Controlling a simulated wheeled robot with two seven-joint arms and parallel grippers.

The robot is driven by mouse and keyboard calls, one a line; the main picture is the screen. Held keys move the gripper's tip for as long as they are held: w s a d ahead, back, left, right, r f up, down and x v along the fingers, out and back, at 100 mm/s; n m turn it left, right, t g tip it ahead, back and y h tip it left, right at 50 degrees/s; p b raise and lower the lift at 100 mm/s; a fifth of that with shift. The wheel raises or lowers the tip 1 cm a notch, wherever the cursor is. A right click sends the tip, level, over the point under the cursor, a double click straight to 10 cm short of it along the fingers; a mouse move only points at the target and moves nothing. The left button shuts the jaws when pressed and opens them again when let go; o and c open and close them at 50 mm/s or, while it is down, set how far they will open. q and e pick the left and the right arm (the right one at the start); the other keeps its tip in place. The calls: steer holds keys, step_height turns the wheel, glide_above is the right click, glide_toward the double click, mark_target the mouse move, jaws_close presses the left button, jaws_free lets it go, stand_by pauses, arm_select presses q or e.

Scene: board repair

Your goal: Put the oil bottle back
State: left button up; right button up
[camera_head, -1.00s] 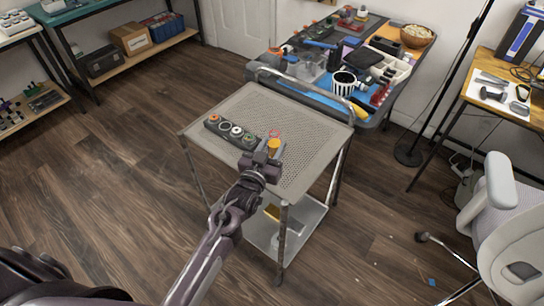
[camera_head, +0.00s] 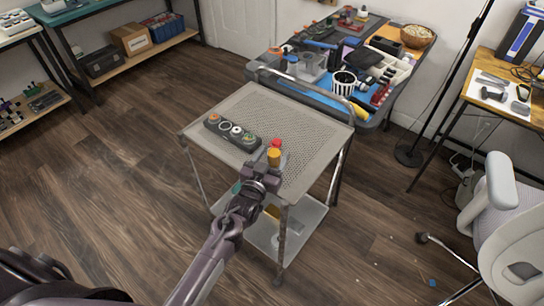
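The small oil bottle with a yellow-orange part (camera_head: 274,157) shows at the tip of my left gripper (camera_head: 268,164), which appears shut on it. A red part (camera_head: 277,143) sits just above the yellow one; I cannot tell whether both belong to the bottle. The gripper hides most of the bottle. A dark holder (camera_head: 232,132) with several round places in a row lies on the cart, left of and behind the gripper. One place is a pale ring and looks empty. My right gripper is not in view.
The metal cart (camera_head: 310,130) has a raised handle at its back and a lower shelf (camera_head: 300,228). A cluttered workbench (camera_head: 350,65) stands behind it. An office chair (camera_head: 500,235) is at the right. The right part of the cart top is clear.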

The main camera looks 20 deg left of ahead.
arm_select(q)
steer(key=shift+r, duration=0.3)
steer(key=s+a, duration=0.1)
steer(key=s, duration=1.1)
steer(key=shift+f, duration=0.1)
